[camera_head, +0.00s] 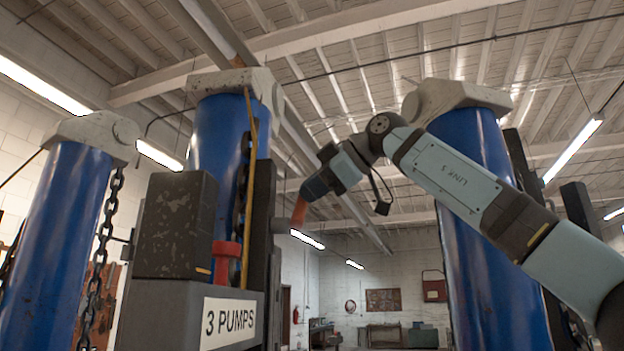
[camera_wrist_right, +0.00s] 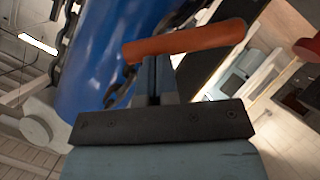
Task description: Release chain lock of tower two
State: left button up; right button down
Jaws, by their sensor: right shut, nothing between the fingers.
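The middle blue tower (camera_head: 221,140) has a dark chain (camera_head: 241,190) and a yellow rod down its front; I cannot tell from a label which tower is tower two. My right gripper (camera_head: 308,192) reaches in from the right, pointing left and down, right of this tower. An orange lever-like bar (camera_head: 299,210) is at its fingertips. In the right wrist view the bar (camera_wrist_right: 190,42) lies crosswise at the ends of the shut fingers (camera_wrist_right: 155,75), seemingly touching them but not between them. The chain (camera_wrist_right: 120,95) passes behind. My left gripper is not in view.
Other blue towers stand left (camera_head: 55,240) and right (camera_head: 485,230).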

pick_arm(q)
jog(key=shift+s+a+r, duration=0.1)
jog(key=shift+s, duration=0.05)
pick_arm(e)
jog(key=shift+w+f, duration=0.3)
jog(key=shift+w, duration=0.2)
jog(key=shift+d, duration=0.1)
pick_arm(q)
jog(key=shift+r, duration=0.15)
